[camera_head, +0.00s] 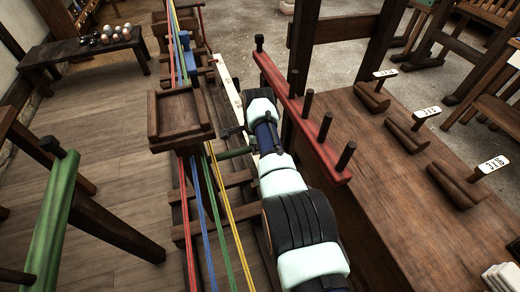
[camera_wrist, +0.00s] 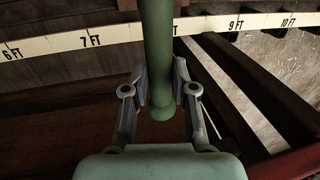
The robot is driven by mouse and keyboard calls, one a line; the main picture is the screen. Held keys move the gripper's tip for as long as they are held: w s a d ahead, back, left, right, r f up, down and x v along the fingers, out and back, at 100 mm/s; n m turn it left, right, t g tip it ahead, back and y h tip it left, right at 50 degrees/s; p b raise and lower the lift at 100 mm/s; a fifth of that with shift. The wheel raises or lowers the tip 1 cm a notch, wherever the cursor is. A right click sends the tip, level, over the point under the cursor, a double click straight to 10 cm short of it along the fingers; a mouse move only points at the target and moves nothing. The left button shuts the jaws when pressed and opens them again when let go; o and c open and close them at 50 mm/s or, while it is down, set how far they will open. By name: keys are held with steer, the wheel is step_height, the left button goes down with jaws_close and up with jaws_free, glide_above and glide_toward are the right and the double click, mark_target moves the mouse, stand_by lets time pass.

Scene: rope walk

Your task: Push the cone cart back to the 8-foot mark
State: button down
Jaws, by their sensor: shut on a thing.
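The cone cart seems to be the dark wooden tray-topped cart (camera_head: 180,117) astride the strands in the head view. A green handle (camera_head: 236,153) sticks out from its right side toward my arm. In the wrist view my gripper (camera_wrist: 160,88) is shut around this round green handle (camera_wrist: 158,40), with one finger on each side. The white foot scale (camera_wrist: 110,36) runs behind the handle. Its 6, 7, 9 and 10 FT marks show. The handle crosses the scale between 7 and 9 FT, and the 8 FT mark is hidden.
Red, blue and yellow strands (camera_head: 230,235) run lengthwise under the cart. A red rail with dark pegs (camera_head: 300,120) stands close to the right of my arm. A bench (camera_head: 355,190) with labelled wooden pieces is beyond it. Open floor (camera_head: 110,125) lies left.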

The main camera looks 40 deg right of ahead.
steer(key=c, duration=0.9)
jaws_free()
steer(key=shift+c, duration=0.2)
step_height(320, 180, up, 12)
steer(key=s, duration=0.2)
steer(key=shift+a+f, duration=0.15)
steer(key=shift+a, duration=0.2)
steer(key=shift+s, duration=0.1)
